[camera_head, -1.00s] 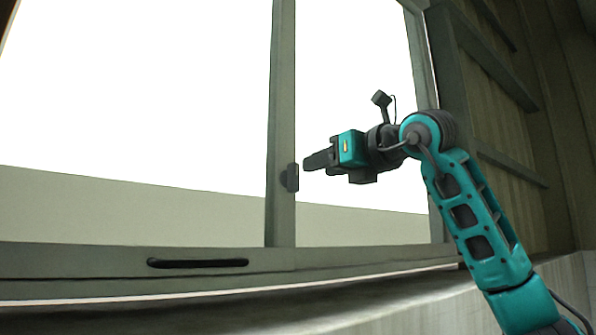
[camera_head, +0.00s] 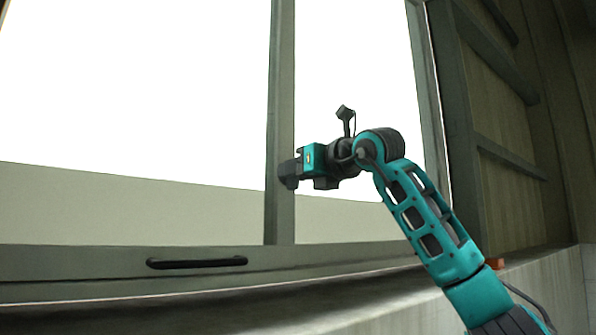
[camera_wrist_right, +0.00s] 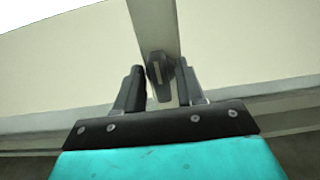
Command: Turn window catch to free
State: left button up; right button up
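The window catch (camera_wrist_right: 159,76) is a small dark piece with a pale mark, on the upright bar (camera_wrist_right: 150,25) of the window. In the right wrist view it sits between the two fingertips of my right gripper (camera_wrist_right: 160,82). The fingers stand apart, one on each side of the catch; the left one is close to it, and I cannot tell whether either touches. In the head view my right gripper (camera_head: 288,174) is at the upright bar (camera_head: 280,120) and its fingers cover most of the catch. My left gripper is in neither view.
A black handle (camera_head: 197,263) runs along the lower window frame (camera_head: 80,268). A sill (camera_head: 380,300) lies below it. A small orange-red object (camera_head: 492,262) is on the sill behind my right arm. A wooden wall (camera_head: 505,190) stands at the right.

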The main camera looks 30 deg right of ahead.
jog(key=c, duration=0.3)
jog(key=shift+r+n, duration=0.1)
jog(key=shift+n, duration=0.2)
jog(key=n+p, duration=0.1)
jog(key=n, duration=0.4)
jog(key=n+p, duration=0.1)
jog(key=n, duration=0.5)
jog(key=n+p, duration=0.2)
jog(key=n, duration=0.4)
jog(key=shift+a+f, duration=0.3)
jog(key=shift+f, duration=0.05)
jog(key=shift+n, duration=0.4)
jog(key=o, duration=0.7)
jog(key=shift+c, duration=0.2)
